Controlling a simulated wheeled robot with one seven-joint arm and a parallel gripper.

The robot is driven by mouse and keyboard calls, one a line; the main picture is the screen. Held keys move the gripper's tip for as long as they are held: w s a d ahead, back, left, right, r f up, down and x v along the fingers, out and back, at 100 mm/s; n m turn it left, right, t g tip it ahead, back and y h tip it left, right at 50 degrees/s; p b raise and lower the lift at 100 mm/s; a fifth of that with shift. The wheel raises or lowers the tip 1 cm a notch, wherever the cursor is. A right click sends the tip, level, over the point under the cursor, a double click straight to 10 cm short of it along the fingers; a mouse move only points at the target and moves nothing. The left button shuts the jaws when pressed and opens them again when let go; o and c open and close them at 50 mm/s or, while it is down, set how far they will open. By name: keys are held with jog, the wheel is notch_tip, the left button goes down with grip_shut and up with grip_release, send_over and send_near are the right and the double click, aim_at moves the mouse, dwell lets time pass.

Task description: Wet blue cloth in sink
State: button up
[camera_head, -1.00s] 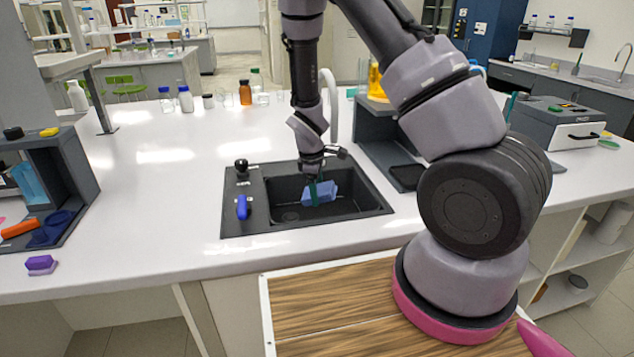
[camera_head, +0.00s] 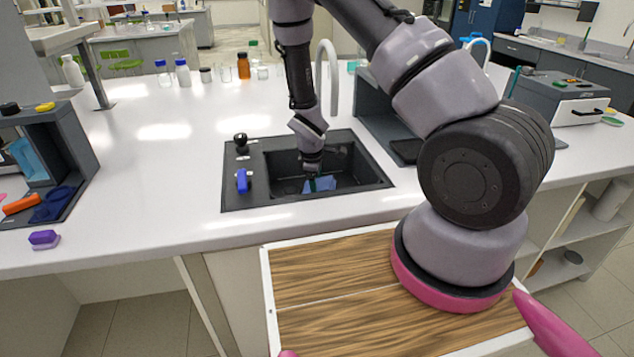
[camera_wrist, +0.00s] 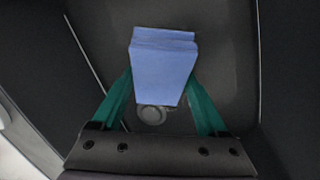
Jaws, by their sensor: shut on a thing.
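The blue cloth (camera_wrist: 163,70) is a folded light-blue block, held between the green fingers of my gripper (camera_wrist: 163,88) in the wrist view. In the head view the cloth (camera_head: 319,186) is low inside the black sink (camera_head: 235,199), partly hidden by the sink's front edge. My gripper (camera_head: 316,184) reaches down into the basin and is shut on the cloth. The round drain (camera_wrist: 151,114) shows just below the cloth in the wrist view. I cannot tell whether the cloth touches the basin floor. No water is visible.
A white curved faucet (camera_head: 331,75) rises behind the sink. A black knob (camera_head: 240,140) and a blue handle (camera_head: 242,181) stand on the sink's left ledge. A grey shelf unit (camera_head: 385,112) is close at right. The counter left of the sink is largely clear.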

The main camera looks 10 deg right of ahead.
dwell(0.5)
jog(key=w+d+v, duration=0.2)
jog(key=v, duration=1.4)
jog(key=shift+w+r, duration=0.4)
jog(key=shift+r, duration=0.05)
dwell(2.2)
jog(key=shift+w+d+v, duration=0.1)
jog(key=shift+w+v, duration=0.05)
jog(key=shift+v, duration=0.6)
jog(key=shift+w+d+v, duration=0.1)
jog(key=shift+v, duration=0.6)
jog(key=shift+r, duration=0.4)
jog(key=shift+c, duration=0.7)
jog(key=shift+w+r, duration=0.1)
jog(key=shift+r, duration=0.15)
grip_shut()
